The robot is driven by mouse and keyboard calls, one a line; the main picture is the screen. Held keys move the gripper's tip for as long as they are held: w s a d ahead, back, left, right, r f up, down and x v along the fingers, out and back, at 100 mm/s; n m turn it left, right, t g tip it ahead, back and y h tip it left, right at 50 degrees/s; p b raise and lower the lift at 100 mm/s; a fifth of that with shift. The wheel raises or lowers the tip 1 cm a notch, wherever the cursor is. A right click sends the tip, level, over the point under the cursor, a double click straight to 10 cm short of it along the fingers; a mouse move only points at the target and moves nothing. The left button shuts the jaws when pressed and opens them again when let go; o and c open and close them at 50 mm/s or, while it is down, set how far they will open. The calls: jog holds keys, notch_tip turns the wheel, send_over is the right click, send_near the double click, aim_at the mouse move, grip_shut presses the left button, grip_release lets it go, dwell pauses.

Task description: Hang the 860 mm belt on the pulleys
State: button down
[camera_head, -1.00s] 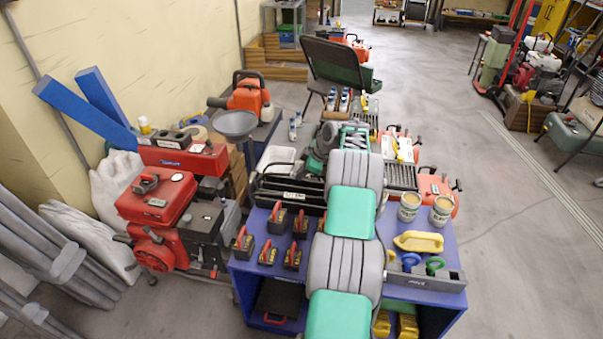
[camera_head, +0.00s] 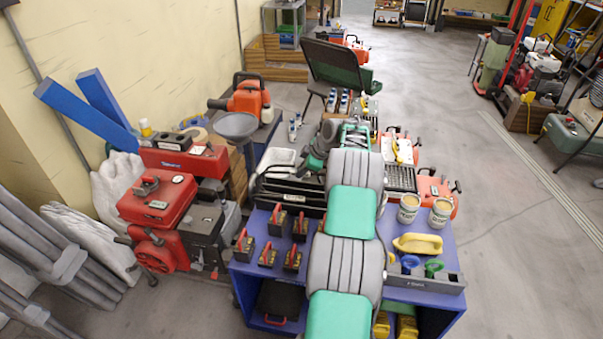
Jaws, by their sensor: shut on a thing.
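My grey and green arm (camera_head: 351,215) runs up the middle of the head view, over the blue bench. Its far wrist part (camera_head: 321,145) bends to the left above the black toolbox. The fingers of my gripper do not show; they are hidden behind or beyond the arm. I cannot make out the 860 mm belt or the pulleys in this view.
The blue bench (camera_head: 412,293) carries several red-handled blocks (camera_head: 270,256), a black toolbox (camera_head: 290,190), two tins (camera_head: 408,208) and a yellow piece (camera_head: 418,243). A red machine (camera_head: 158,199) stands left, a dark chair (camera_head: 335,62) behind.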

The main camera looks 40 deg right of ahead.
notch_tip(320, 180, up, 10)
jog(key=p, duration=0.6)
dwell(0.4)
